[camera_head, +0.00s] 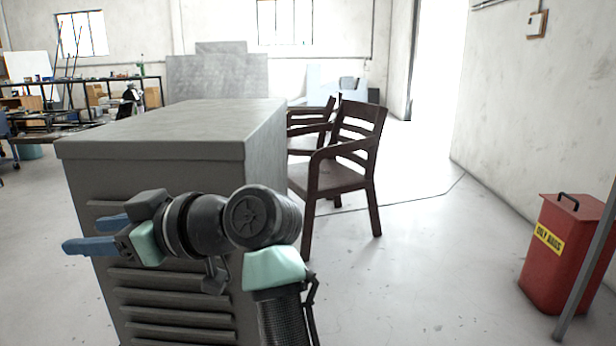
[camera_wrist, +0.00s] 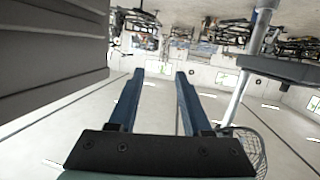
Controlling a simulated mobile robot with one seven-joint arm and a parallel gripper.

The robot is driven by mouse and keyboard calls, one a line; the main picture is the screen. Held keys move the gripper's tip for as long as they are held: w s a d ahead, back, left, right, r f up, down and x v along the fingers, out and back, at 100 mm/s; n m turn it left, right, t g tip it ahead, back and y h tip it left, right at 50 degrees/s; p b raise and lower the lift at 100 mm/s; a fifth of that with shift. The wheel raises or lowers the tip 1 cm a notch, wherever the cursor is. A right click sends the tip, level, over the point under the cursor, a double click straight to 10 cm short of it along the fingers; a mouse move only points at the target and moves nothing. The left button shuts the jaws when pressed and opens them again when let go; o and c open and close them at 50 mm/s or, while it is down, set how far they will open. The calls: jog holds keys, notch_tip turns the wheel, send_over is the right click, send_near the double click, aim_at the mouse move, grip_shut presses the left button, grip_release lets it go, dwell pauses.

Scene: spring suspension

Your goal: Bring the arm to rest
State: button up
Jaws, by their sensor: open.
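My gripper (camera_head: 88,232) is at the left in the head view, in front of the louvred side of a grey metal cabinet (camera_head: 165,140). My arm is folded, and the gripper points to the left. In the wrist view my gripper (camera_wrist: 158,75) shows two blue fingers standing apart with nothing between them. The dark ribbed surface at the upper left of the wrist view looks like the cabinet side. The fingers appear clear of it in that view. Part of the cabinet's front is hidden behind my arm.
Dark wooden armchairs (camera_head: 345,165) stand right of the cabinet. A red oily-rags bin (camera_head: 560,255) is at the right by the wall. A cluttered workbench (camera_head: 80,85) stands at the back left. The wrist view shows a pole (camera_wrist: 240,92) and a wire basket (camera_wrist: 250,148). Floor between chairs and bin is clear.

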jog(key=w+d+r+m+t+h, duration=0.1)
jog(key=d+r+m+t+h, duration=0.3)
jog(key=d+r+m+t, duration=0.65)
jog(key=s+d+r+m+t+h+p, duration=0.2)
jog(key=s+d+r+m+t+h, duration=0.4)
jog(key=s+d+r+t+h, duration=0.65)
notch_tip(320, 180, up, 38)
jog(key=d+t+y+p, duration=0.1)
jog(key=d+p, duration=0.1)
jog(key=p, duration=3.5)
jog(key=shift+s+d+r+p, duration=0.25)
jog(key=shift+s+p, duration=0.05)
jog(key=shift+y, duration=0.25)
